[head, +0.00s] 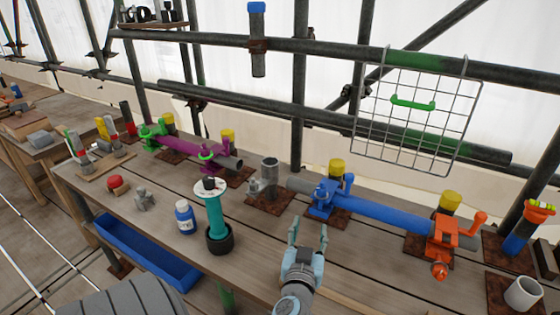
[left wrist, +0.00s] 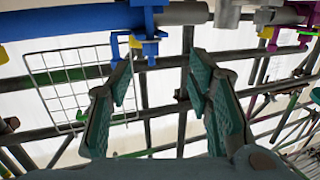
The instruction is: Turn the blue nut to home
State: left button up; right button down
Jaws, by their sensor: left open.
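A blue clamp with a blue lever or nut (head: 323,198) sits around the left end of a blue tube (head: 380,212) on the bench. The exact outline of the nut is too small to tell. The blue clamp (left wrist: 137,20) also shows at the top of the left wrist view. My left gripper (head: 309,230) is open and empty, in front of the blue clamp and apart from it. In the left wrist view its two teal-padded fingers (left wrist: 162,78) are spread wide, with nothing between them. My right gripper is not in view.
An orange clamp (head: 455,235) holds the blue tube's right end. A wire basket (head: 405,120) hangs behind. A grey cup (head: 522,293) stands at right.

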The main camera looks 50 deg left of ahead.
pick_arm(q)
jog(key=s+f+g, duration=0.1)
jog(key=s+f, duration=0.1)
jog(key=s+f+g+h, duration=0.1)
jog(key=s+f, duration=0.1)
jog(key=f, duration=0.1)
jog(key=s+f+m+g+h, duration=0.1)
jog(key=s+f+g, duration=0.1)
jog(key=shift+s+f, duration=0.25)
jog(key=shift+f, duration=0.1)
jog(key=s+d+f+m+g+h, duration=0.2)
jog(key=s+d+f+g+h, duration=0.1)
jog(key=s+f, duration=0.2)
jog(key=shift+s+d+m+h, duration=0.3)
jog(key=shift+s+d+m, duration=0.1)
jog(key=shift+s, duration=0.25)
jog(key=shift+f, duration=0.1)
